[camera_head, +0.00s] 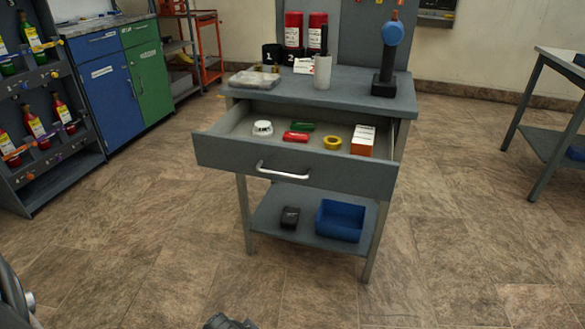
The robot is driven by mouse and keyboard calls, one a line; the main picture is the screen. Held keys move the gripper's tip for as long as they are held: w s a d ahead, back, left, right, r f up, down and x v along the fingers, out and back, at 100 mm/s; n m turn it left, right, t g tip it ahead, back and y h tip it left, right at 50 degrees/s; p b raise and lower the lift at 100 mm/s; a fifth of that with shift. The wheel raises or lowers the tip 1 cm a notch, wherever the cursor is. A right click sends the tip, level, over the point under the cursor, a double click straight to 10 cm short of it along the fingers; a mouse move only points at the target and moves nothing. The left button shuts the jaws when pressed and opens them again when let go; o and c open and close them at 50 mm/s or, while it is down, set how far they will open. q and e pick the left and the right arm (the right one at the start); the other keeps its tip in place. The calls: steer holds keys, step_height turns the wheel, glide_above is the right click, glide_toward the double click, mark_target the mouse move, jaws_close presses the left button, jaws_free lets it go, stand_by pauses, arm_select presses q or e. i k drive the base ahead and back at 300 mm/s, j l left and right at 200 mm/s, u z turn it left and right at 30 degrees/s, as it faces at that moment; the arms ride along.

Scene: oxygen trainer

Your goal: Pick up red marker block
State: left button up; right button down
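The red marker block (295,137) lies flat in the open drawer (294,155) of the grey workstation, near the middle. A green block (303,126) lies just behind it. A yellow ring (332,142) is to its right and a white round piece (262,128) to its left. A dark part of mine, perhaps the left gripper (230,322), shows at the bottom edge, well in front of and below the drawer. Its fingers cannot be made out. My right gripper is not in view.
An orange and white box (363,140) stands at the drawer's right end. The drawer front with its handle (283,172) juts toward me. A blue bin (340,220) and a black item (290,217) sit on the lower shelf. Floor in front is clear.

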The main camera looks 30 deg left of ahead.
mark_target(292, 136)
steer(key=u, duration=0.5)
steer(key=i+u, duration=0.1)
steer(key=u, duration=0.35)
steer(key=l+u, duration=0.1)
steer(key=u, duration=0.4)
steer(key=i+u, duration=0.1)
steer(key=u, duration=0.35)
steer(key=l+u, duration=0.15)
steer(key=u, duration=0.8)
steer(key=l+u, duration=0.15)
steer(key=u, duration=0.35)
steer(key=l+u, duration=0.1)
steer(key=u, duration=0.35)
steer(key=i+l+u, duration=0.1)
steer(key=l+u, duration=0.15)
steer(key=u, duration=0.2)
steer(key=l+u, duration=0.2)
steer(key=u, duration=0.25)
steer(key=l+u, duration=0.4)
steer(key=i+l+u, duration=0.1)
steer(key=l+u, duration=0.2)
steer(key=l, duration=0.2)
steer(key=l+u, duration=0.6)
steer(key=l, duration=1.05)
steer(key=l+z, duration=0.15)
steer(key=l, duration=0.35)
steer(key=i+l+z, duration=0.15)
steer(key=l, duration=0.35)
